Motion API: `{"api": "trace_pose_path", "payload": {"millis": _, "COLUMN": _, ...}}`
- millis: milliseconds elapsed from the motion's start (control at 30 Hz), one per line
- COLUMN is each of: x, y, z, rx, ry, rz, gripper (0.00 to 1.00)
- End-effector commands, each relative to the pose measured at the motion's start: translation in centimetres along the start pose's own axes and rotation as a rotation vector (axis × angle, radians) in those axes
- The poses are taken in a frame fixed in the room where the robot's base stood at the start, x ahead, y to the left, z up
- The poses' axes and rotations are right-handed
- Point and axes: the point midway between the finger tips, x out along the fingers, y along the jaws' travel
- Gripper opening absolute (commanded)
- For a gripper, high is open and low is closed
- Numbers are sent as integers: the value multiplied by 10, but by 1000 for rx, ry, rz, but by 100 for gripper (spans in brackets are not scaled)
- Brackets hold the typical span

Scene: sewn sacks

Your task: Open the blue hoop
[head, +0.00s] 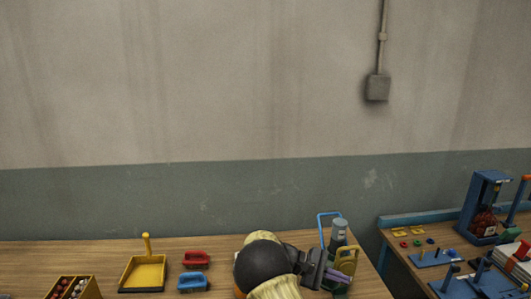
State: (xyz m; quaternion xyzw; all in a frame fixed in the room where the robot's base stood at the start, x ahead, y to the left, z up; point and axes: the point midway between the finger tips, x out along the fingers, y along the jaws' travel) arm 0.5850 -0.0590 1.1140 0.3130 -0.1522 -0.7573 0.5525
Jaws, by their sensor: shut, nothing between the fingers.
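A blue hoop (321,231), a thin squared loop, stands upright near the right end of the wooden table in the head view. Its lower part is hidden behind my gripper and the things beside it. A grey cylinder (339,232) stands just right of the hoop, and a yellow looped piece (347,261) is in front of the cylinder. My gripper (338,277) points right, low in front of the hoop and close to the yellow piece. Its fingers are shut and appear empty. I cannot tell whether they touch anything.
A second table at right holds blue fixtures (434,258) and a blue frame (482,205).

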Motion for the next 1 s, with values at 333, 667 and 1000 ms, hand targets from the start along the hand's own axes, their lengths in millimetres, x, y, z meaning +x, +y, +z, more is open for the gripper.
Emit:
{"api": "trace_pose_path", "payload": {"millis": 333, "x": 40, "y": -77, "z": 20, "rx": 119, "ry": 331, "rz": -429, "gripper": 0}}
{"api": "trace_pose_path", "payload": {"millis": 667, "x": 27, "y": -147, "z": 53, "rx": 341, "ry": 616, "rz": -757, "gripper": 0}}
{"api": "trace_pose_path", "payload": {"millis": 1000, "x": 8, "y": -208, "z": 95, "rx": 645, "ry": 833, "rz": -980, "gripper": 0}}
